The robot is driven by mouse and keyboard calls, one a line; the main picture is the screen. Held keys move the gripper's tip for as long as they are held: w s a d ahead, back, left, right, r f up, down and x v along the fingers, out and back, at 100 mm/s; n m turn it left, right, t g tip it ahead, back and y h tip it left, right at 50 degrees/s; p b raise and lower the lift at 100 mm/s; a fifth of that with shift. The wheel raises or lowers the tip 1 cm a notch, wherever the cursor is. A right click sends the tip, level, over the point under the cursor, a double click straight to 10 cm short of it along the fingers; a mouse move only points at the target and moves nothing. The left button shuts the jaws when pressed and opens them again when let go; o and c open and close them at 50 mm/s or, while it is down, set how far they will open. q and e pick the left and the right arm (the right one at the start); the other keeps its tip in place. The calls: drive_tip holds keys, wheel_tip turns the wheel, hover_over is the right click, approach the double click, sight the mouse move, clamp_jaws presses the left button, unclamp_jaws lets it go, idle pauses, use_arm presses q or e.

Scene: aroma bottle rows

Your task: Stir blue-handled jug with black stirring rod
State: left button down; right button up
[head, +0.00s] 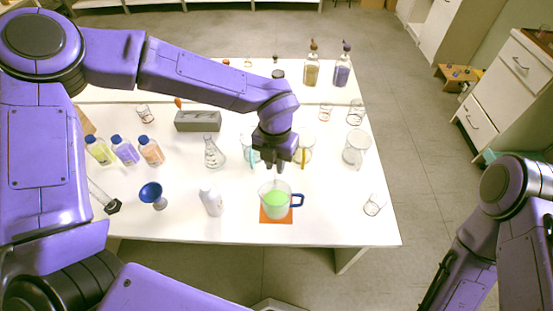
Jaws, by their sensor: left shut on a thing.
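The blue-handled jug (266,203) is clear glass with green liquid in it. It stands upright on an orange mat (276,221) near the table's front edge, its blue handle on the right. My left gripper (277,168) is above the jug, pointing down, and is shut on the stirring rod. The rod is thin and hard to make out; its upper part is hidden by the gripper. I cannot tell how deep its lower end sits in the jug.
A white bottle (212,200) and a blue funnel (152,194) stand left of the jug. A flask (214,153) and a grey block (198,121) are behind them. Beakers with yellow (304,148) and clear handles (356,149) stand behind the jug. The table's right front is mostly clear.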

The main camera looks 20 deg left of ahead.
use_arm(q)
drive_tip(key=shift+w, duration=0.15)
wheel_tip(320, 180, down, 15)
drive_tip(key=b, duration=0.9)
idle(0.4)
drive_tip(key=shift+r, duration=0.1)
